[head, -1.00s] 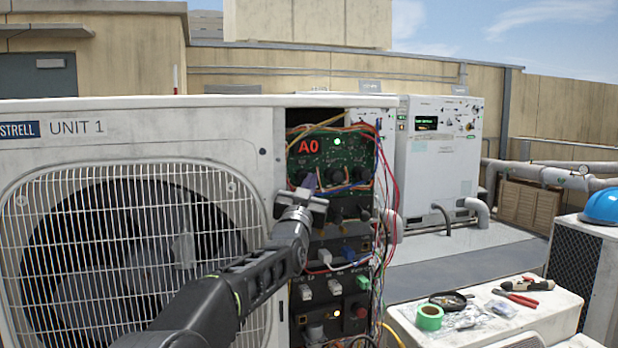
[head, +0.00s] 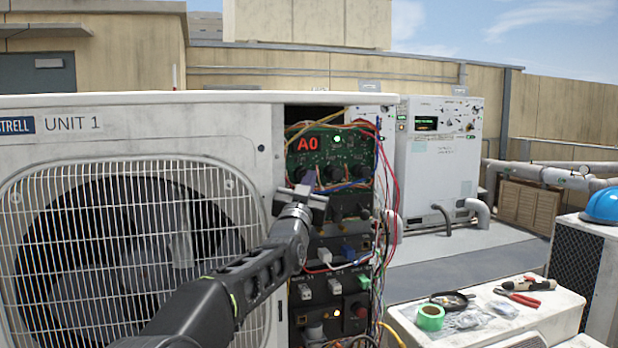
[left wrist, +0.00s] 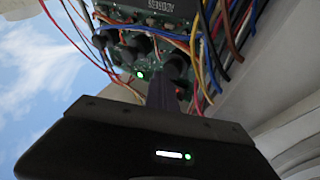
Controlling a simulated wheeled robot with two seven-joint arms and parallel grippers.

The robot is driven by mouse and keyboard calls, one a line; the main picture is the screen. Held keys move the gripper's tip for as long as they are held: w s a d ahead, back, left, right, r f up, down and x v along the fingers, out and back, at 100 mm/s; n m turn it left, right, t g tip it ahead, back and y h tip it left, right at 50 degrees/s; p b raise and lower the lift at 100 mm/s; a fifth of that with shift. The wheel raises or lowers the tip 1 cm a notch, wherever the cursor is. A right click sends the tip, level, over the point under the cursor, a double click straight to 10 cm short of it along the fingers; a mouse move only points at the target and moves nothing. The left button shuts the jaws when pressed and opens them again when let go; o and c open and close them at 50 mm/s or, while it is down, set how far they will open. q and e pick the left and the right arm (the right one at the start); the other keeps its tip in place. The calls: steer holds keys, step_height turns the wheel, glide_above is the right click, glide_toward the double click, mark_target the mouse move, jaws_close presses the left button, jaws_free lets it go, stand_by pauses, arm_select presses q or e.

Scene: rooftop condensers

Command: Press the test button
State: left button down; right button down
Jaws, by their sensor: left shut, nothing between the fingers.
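The green circuit board (head: 322,150) sits in the open bay of the Unit 1 condenser (head: 150,115). It carries a red "A0" display, a small lit LED (head: 337,139) and several black round parts. My left gripper (head: 309,179) is shut and empty, its fingertips at the lower left of the board. In the left wrist view the closed fingers (left wrist: 162,92) reach up to the board (left wrist: 135,42), close to its black round parts. I cannot tell whether they touch. No test button can be made out for certain; the fingers may hide it.
Loose coloured wires (head: 380,170) hang along the bay's right side and cross the board. Lower modules (head: 335,290) hold plugs and a red button (head: 361,312). A white surface (head: 545,312) at right carries green tape (head: 430,317) and pliers.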

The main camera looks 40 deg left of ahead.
arm_select(q)
steer(key=shift+s+a+r, duration=0.4)
steer(key=shift+r, duration=0.15)
steer(key=shift+s+d+f+b, duration=0.2)
steer(key=shift+s+d+b, duration=0.2)
steer(key=shift+d, duration=0.35)
steer(key=shift+s+d+f+b, duration=0.25)
steer(key=shift+s+d+b, duration=0.1)
steer(key=shift+d+b, duration=0.3)
steer(key=shift+s+d+f+b, duration=0.2)
steer(key=shift+s+d+b, duration=0.15)
steer(key=shift+d, duration=0.5)
steer(key=shift+r, duration=0.1)
